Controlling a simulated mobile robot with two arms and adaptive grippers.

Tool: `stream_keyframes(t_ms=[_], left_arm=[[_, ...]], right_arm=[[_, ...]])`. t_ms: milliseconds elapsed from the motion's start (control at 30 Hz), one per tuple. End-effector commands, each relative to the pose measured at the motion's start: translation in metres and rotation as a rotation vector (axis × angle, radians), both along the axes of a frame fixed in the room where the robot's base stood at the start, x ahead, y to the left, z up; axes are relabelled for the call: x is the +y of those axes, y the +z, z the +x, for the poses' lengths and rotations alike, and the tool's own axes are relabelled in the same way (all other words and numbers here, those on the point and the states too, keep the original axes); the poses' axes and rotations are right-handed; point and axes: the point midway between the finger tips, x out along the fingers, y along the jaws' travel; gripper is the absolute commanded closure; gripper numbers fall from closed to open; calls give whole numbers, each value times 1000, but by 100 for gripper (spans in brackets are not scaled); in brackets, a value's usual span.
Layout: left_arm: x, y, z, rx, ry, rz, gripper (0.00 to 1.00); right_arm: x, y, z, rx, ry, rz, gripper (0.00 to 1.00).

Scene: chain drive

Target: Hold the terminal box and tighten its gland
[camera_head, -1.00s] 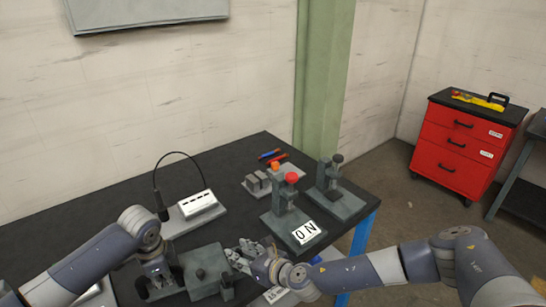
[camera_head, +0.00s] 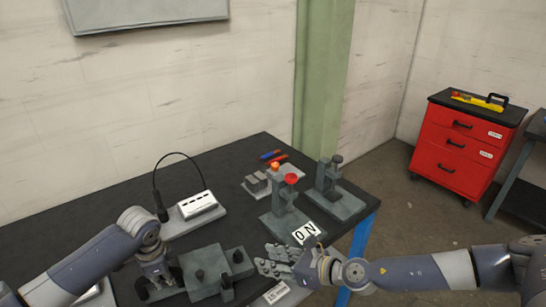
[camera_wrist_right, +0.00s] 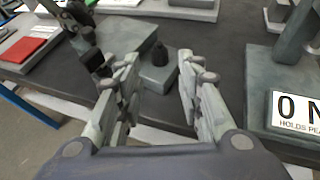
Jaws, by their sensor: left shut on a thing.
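The terminal box (camera_head: 207,262) is a flat grey-green box with a dark knob on top, lying near the front of the dark table. A short dark cylinder, probably the gland (camera_head: 227,284), stands at its front right side. My left gripper (camera_head: 160,281) is shut at the box's left side; its fingers partly hide the contact. My right gripper (camera_head: 270,259) is right of the box, empty, with its fingers apart. The right wrist view shows these open fingers (camera_wrist_right: 158,78) pointing toward a small grey block (camera_wrist_right: 157,76) with a dark knob, beside the box (camera_wrist_right: 135,43).
A press-like fixture (camera_head: 285,215) with a red knob and a white label stands behind my right gripper. A second grey fixture (camera_head: 335,190) is farther right. A red drawer cabinet (camera_head: 465,145) stands on the floor.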

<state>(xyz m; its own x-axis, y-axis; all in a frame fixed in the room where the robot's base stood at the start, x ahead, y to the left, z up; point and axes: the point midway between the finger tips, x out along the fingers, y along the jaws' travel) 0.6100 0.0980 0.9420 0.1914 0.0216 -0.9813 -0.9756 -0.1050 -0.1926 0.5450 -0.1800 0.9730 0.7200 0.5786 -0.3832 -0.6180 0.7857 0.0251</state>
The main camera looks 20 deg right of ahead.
Motion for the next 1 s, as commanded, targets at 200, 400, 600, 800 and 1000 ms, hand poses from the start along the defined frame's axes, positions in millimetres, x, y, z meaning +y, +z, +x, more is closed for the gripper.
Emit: stream_keyframes(t_ms=[200,400,600,800,1000], left_arm=[[-2,3,2,-6,0,-6,100],[-2,3,2,-6,1,-6,100],[-1,3,2,-6,0,-5,100],[-1,3,2,-6,0,-6,100],[-1,3,2,-6,0,-6,100]], right_arm=[[-10,21,13,3,-71,69,66],[-14,42,47,18,-181,180,66],[-21,63,80,39,-296,304,66],[-30,85,113,75,-420,450,66],[-40,104,144,128,-548,611,66]])
